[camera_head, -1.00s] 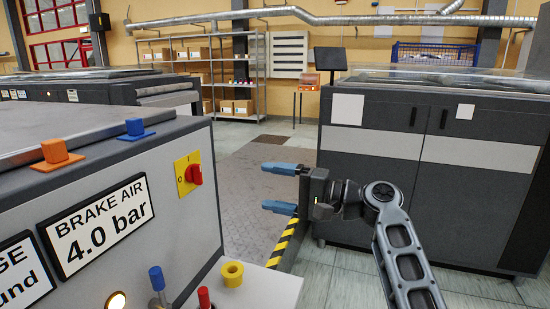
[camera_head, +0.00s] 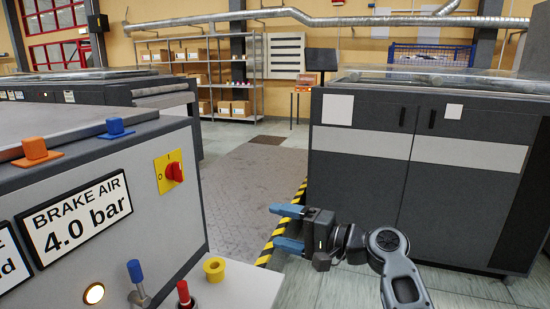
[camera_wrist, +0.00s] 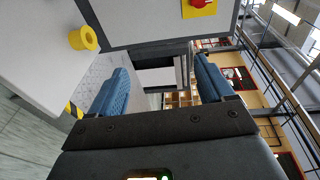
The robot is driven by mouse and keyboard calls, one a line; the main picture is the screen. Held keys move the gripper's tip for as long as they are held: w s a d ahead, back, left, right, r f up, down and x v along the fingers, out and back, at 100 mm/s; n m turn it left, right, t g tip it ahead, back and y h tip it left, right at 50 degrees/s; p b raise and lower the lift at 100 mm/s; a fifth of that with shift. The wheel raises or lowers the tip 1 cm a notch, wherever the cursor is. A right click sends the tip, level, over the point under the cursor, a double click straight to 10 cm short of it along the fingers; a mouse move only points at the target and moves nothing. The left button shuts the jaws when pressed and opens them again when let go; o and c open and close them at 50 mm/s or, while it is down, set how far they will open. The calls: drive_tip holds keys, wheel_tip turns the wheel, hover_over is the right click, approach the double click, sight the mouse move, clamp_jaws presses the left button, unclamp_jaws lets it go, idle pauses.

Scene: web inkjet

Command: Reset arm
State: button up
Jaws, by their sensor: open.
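My gripper (camera_head: 288,227) is in the lower middle of the head view, its two blue fingers pointing left. The fingers are apart and nothing is between them. It hangs in free air over the floor, right of the machine panel and apart from it. In the wrist view my gripper (camera_wrist: 165,90) also shows both blue fingers spread with an empty gap. My arm runs from it down to the lower right of the head view.
A grey machine (camera_head: 100,270) with a BRAKE AIR sign and red switch (camera_head: 173,171) stands left. A dark cabinet (camera_head: 400,190) stands right. The floor walkway (camera_head: 245,180) between is clear.

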drive_tip(key=s+d+f+m+t+h, duration=0.1)
drive_tip(key=s+d+f+h, duration=0.15)
drive_tip(key=s+f, duration=0.35)
drive_tip(key=s+d+f+m+t+h, duration=0.1)
drive_tip(key=s+d+f+t+h, duration=0.15)
drive_tip(key=f, duration=0.65)
drive_tip(key=s+d+f+h, duration=0.2)
drive_tip(key=s+d+f, duration=0.2)
drive_tip(key=s, duration=0.4)
drive_tip(key=s+d+f+h, duration=0.3)
drive_tip(key=s+d+f, duration=0.1)
drive_tip(key=s, duration=0.4)
drive_tip(key=s+d+n+t+h, duration=0.1)
drive_tip(key=s+d+n+h, duration=0.15)
drive_tip(key=s, duration=0.75)
drive_tip(key=s+d+r+n+t+h, duration=0.1)
drive_tip(key=s+d+r+n, duration=0.1)
drive_tip(key=s+r, duration=0.6)
drive_tip(key=s+d+r+n+t+h, duration=0.1)
drive_tip(key=s+d+r+n, duration=0.1)
drive_tip(key=s+r, duration=0.7)
drive_tip(key=shift+s+n, duration=0.55)
drive_tip(key=shift+s, duration=0.55)
